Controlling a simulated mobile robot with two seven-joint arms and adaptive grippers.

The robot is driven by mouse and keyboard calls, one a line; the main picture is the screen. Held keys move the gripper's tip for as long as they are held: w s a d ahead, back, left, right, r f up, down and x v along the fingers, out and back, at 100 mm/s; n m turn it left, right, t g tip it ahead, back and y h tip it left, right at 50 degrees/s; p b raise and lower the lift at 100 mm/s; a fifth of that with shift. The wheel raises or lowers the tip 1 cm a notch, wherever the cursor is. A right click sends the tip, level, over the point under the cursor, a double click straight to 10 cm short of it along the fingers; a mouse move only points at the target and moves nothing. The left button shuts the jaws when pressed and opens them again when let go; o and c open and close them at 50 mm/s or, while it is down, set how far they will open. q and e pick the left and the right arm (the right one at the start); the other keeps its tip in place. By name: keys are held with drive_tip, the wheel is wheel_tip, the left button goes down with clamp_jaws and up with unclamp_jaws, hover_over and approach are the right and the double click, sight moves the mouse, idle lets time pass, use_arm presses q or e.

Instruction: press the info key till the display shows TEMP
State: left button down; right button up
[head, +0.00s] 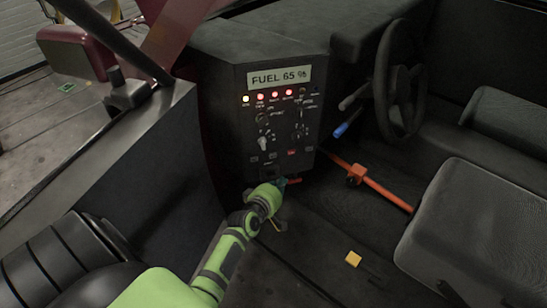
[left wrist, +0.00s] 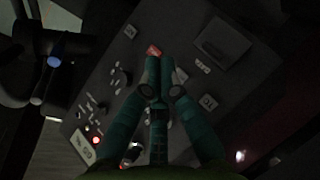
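The display (head: 279,77) at the top of the dark control panel (head: 228,100) reads "FUEL 65 %". Small keys sit low on the panel, including a red one (head: 292,152); their labels are too small to read in the head view, so I cannot tell which is the info key. My left gripper (head: 289,181) is at the panel's lower edge, below the keys. In the left wrist view its teal fingers (left wrist: 163,78) come together at the tips, empty, in front of the panel face. I cannot tell whether they touch it. My right gripper is in neither view.
A steering wheel (head: 398,80) and a blue-tipped lever (head: 346,130) stand right of the panel. A yellow block (head: 353,259) lies on the floor. A dark side wall (head: 150,150) stands left.

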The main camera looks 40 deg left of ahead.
sight(273, 155)
use_arm(q)
drive_tip(key=w+a+b, duration=0.2)
drive_tip(key=a, duration=0.1)
drive_tip(key=w+a+b, duration=0.1)
drive_tip(key=w+a, duration=0.2)
drive_tip(key=shift+b, duration=0.35)
idle(1.0)
drive_tip(key=shift+w+a, duration=0.25)
drive_tip(key=shift+a, duration=0.05)
drive_tip(key=shift+w+a+b, duration=0.2)
drive_tip(key=shift+a+b, duration=0.05)
drive_tip(key=shift+b, duration=0.05)
idle(0.9)
idle(0.3)
drive_tip(key=shift+s+d+p, duration=0.5)
drive_tip(key=shift+d+p, duration=0.1)
drive_tip(key=shift+p, duration=0.05)
